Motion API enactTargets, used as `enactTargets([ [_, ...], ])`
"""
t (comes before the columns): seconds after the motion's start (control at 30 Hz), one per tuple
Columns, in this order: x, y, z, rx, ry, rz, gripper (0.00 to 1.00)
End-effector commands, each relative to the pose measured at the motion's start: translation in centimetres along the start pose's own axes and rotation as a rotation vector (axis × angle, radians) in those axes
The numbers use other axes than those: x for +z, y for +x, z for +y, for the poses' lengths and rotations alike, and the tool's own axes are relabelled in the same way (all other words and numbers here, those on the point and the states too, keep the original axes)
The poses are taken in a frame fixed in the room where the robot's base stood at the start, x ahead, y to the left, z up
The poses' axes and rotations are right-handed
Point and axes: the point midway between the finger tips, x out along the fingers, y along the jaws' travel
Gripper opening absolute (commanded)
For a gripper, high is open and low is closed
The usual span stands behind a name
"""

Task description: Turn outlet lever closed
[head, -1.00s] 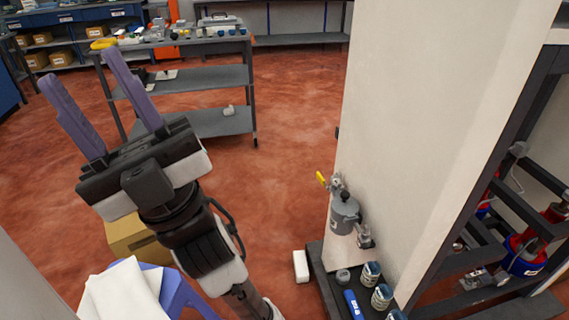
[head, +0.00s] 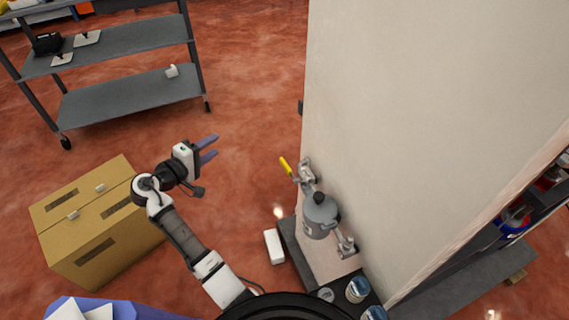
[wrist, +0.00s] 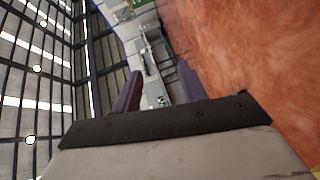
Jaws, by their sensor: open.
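A grey dispenser canister (head: 321,217) is mounted on the side of a pale wall panel. A yellow lever handle (head: 287,166) sticks out up and left from the metal fitting (head: 304,174) at its upper left. A second metal fitting (head: 347,245) is at its lower right; I cannot make out a lever there. My gripper (head: 213,147) is open and empty, left of the yellow lever and apart from it, fingers pointing right. In the wrist view, its purple fingers (wrist: 160,82) stand apart with nothing between them, and the dispenser is not seen.
A dark low platform (head: 289,240) below the dispenser holds jars (head: 357,289). A white block (head: 274,246) is on the floor beside it. A cardboard box (head: 97,222) stands below my arm at left. A grey shelf cart (head: 131,91) is behind. Red floor between is clear.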

Motion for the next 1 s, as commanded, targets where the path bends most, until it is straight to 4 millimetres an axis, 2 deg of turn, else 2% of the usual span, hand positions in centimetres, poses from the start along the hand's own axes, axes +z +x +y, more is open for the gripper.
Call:
enactTargets([
  [0.03, 2.7, 1.2, -1.5, 0.022, -0.069, -0.127, 0.42],
  [0.1, 5.9, 1.9, -2.7, 0.056, -0.145, -0.284, 0.42],
  [0.2, 9.3, 2.1, -3.7, 0.095, -0.218, -0.447, 0.42],
  [0.3, 11.2, 1.9, -4.2, 0.120, -0.255, -0.542, 0.42],
  [0.43, 12.2, 2.2, -4.2, 0.132, -0.270, -0.586, 0.42],
  [0.57, 13.2, 3.6, -3.8, 0.132, -0.270, -0.588, 0.42],
  [1.0, 17.8, 11.0, -2.0, 0.131, -0.268, -0.584, 0.42],
])
